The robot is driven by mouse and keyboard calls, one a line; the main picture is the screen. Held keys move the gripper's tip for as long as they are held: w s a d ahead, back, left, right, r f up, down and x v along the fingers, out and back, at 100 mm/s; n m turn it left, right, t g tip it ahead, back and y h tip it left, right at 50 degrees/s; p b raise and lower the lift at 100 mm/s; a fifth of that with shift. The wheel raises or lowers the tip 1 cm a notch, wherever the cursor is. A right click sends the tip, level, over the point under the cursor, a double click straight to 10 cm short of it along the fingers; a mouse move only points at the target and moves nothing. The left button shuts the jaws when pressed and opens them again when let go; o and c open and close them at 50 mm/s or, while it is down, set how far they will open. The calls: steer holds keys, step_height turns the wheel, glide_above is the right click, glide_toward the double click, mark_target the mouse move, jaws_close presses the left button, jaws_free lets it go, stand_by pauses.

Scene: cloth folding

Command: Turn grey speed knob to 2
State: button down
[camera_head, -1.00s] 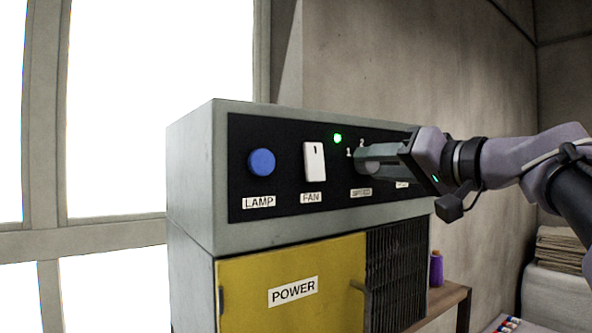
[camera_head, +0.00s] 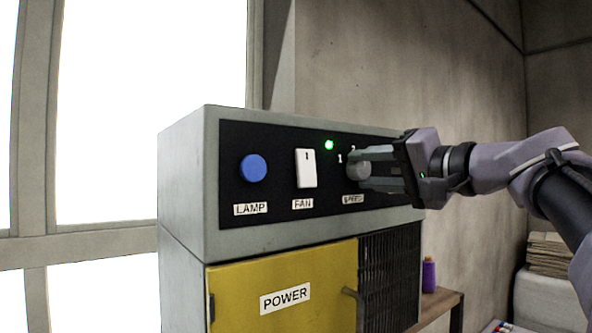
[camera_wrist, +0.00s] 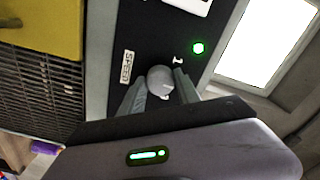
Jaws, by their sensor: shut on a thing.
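The grey speed knob (camera_head: 357,168) sits on the black control panel above the SPEED label. The mark 1 shows at its upper left, and the 2 is partly covered by my gripper. My gripper (camera_head: 366,169) reaches in from the right and is shut on the knob. In the wrist view the round grey knob (camera_wrist: 160,80) lies between the two fingers of my gripper (camera_wrist: 161,88). The knob's pointer is hidden, so its setting cannot be read.
Left of the knob are a white FAN switch (camera_head: 306,168) and a blue LAMP button (camera_head: 253,168). A green light (camera_head: 329,145) is lit. Below is a yellow POWER door (camera_head: 320,285) beside a dark grille (camera_head: 390,270).

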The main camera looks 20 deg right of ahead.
steer(key=c, duration=0.9)
jaws_free()
steer(key=b+v, duration=0.4)
steer(key=v, duration=1.3)
steer(key=shift+s+d, duration=0.1)
steer(key=shift+s, duration=0.15)
